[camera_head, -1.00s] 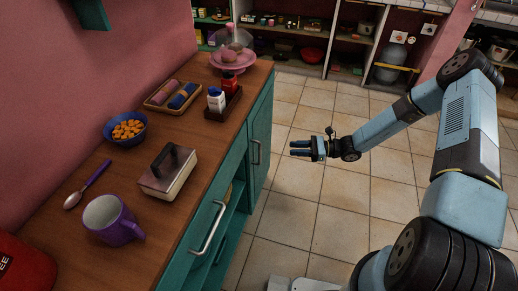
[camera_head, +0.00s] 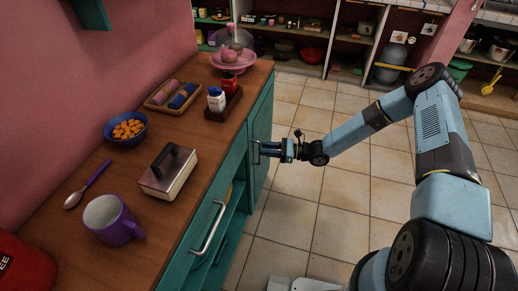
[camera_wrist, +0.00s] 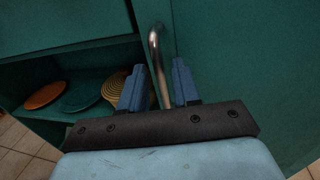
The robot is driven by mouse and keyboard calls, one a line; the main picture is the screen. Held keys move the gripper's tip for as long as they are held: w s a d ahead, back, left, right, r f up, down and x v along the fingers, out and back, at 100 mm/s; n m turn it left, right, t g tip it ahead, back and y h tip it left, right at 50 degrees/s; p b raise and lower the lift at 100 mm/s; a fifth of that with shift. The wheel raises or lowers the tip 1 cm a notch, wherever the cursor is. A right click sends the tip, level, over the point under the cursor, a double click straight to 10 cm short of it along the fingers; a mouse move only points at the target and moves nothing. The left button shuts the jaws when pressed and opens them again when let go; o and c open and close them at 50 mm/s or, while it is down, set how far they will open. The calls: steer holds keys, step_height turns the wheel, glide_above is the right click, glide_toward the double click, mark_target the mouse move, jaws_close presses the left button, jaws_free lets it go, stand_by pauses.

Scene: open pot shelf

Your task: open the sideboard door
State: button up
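The teal sideboard (camera_head: 170,108) has a wooden top and stands along the left wall. Its door (camera_head: 262,122) is shut at the far end of the front; the door also fills the right of the wrist view (camera_wrist: 235,60). A curved metal bar handle (camera_wrist: 155,45) stands upright near the door's left edge. My gripper (camera_head: 265,148) is at this handle in the head view. In the wrist view my gripper (camera_wrist: 158,78) has its two blue fingers apart, one on each side of the handle. Gaps show between handle and fingers; contact cannot be told.
A drawer with a metal handle (camera_head: 209,228) is nearer on the front, beside open shelves. The wrist view shows plates (camera_wrist: 85,95) and a woven item on a shelf. A mug (camera_head: 112,220), box, bowl and trays stand on top. The tiled floor (camera_head: 310,205) is clear.

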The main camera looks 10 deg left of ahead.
steer(key=shift+s+a, duration=0.15)
steer(key=shift+a, duration=1.3)
steer(key=shift+c, duration=0.5)
jaws_close()
